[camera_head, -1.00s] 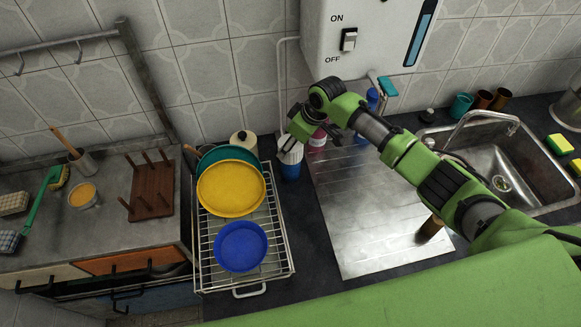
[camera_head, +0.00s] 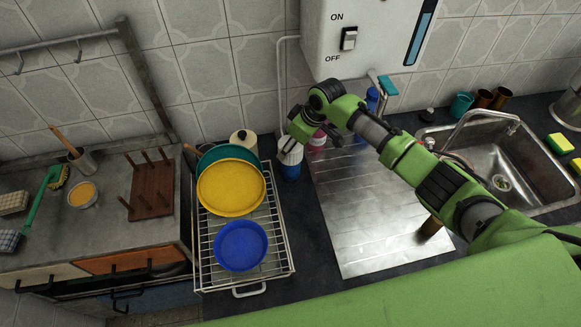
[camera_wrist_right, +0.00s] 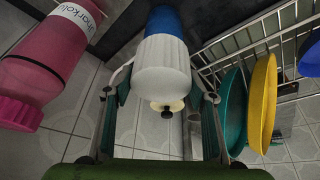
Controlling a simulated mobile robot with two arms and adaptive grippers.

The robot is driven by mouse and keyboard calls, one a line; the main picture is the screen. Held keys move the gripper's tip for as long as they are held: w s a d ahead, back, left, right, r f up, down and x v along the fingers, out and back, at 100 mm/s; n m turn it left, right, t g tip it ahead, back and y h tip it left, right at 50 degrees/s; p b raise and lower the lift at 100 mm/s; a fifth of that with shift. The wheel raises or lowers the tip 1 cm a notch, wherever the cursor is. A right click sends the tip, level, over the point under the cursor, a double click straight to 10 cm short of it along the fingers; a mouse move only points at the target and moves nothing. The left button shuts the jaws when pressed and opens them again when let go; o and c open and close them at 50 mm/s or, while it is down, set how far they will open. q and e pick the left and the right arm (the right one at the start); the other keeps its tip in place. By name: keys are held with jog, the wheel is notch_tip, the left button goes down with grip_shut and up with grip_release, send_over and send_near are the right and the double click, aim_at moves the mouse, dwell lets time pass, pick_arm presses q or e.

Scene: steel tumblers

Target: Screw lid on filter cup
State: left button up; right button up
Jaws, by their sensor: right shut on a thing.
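The filter cup (camera_head: 290,173) is blue and stands upright on the dark counter between the dish rack and the steel drainboard. A white ribbed lid (camera_head: 290,157) sits on top of it. In the right wrist view the lid (camera_wrist_right: 161,65) is between the two fingers of my right gripper (camera_wrist_right: 163,88), with the blue cup (camera_wrist_right: 166,18) beyond it. My right gripper (camera_head: 291,143) is shut on the lid from above. Whether the lid's thread is engaged cannot be seen. My left gripper is not in view.
A wire dish rack (camera_head: 283,255) with yellow (camera_head: 230,188), blue (camera_head: 241,246) and teal plates stands close to the cup's left. A pink bottle (camera_wrist_right: 45,55) is close on its other side. The drainboard (camera_head: 375,235) is mostly clear.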

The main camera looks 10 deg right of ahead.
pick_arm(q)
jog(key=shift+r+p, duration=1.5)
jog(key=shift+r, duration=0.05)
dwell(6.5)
